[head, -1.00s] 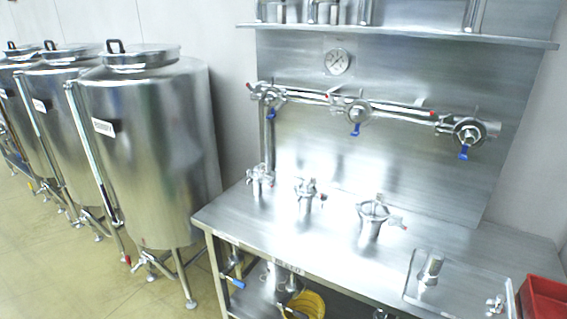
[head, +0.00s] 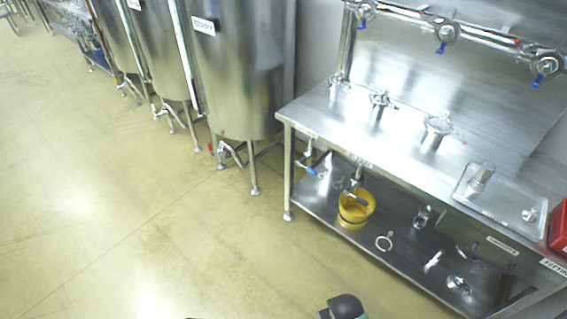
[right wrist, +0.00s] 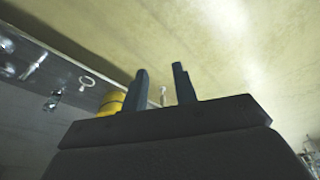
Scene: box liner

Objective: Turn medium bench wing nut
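Three metal fittings with clamps stand in a row on the steel bench (head: 330,112). The middle, medium-looking one (head: 379,104) is between a smaller one (head: 339,86) at the left and a larger one (head: 436,132) at the right. Its wing nut is too small to make out clearly. My right gripper (right wrist: 160,86) shows in the right wrist view with its two dark fingers apart and nothing between them. It is away from the fittings, with the floor and lower shelf behind it. My left gripper is not in view.
A yellow bucket (head: 356,210), a clamp ring (head: 384,242) and loose parts are on the lower shelf (head: 330,218). A tray (head: 500,212) and red bin (head: 559,228) sit at the bench's right. Steel tanks (head: 237,75) stand left. The floor (head: 130,220) in front is clear.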

